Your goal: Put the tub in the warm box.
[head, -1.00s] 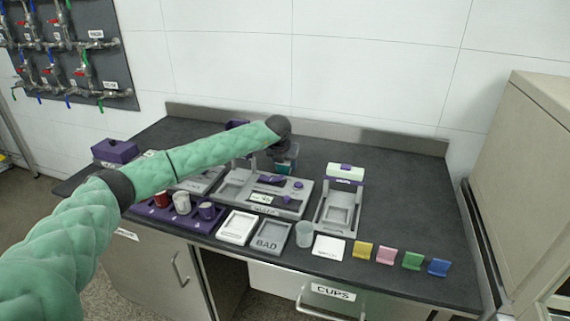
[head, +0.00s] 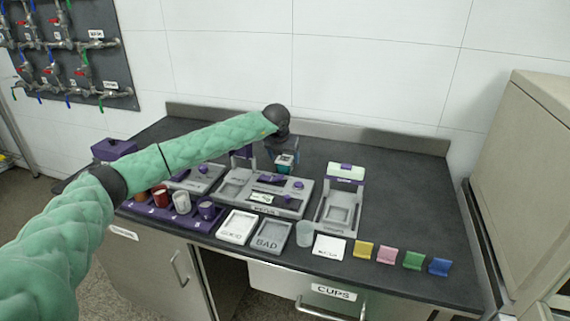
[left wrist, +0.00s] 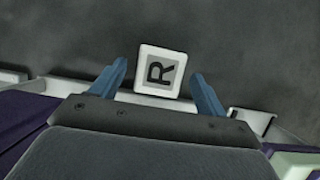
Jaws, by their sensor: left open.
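A small tub (head: 286,162) with a teal body and a pale square top stands at the back of the counter, behind the central grey machine. A purple lidded box (head: 114,150) sits at the counter's far left. Its label is hidden behind my arm, so I cannot tell whether it is the warm box. My right gripper is out of view.
The central grey machine (head: 236,190) and a grey stand (head: 341,205) occupy mid-counter. A cup rack (head: 180,222), GOOD tray (head: 237,227), BAD tray (head: 271,237), clear cup (head: 304,234) and coloured clips (head: 387,252) line the front. The back right is clear.

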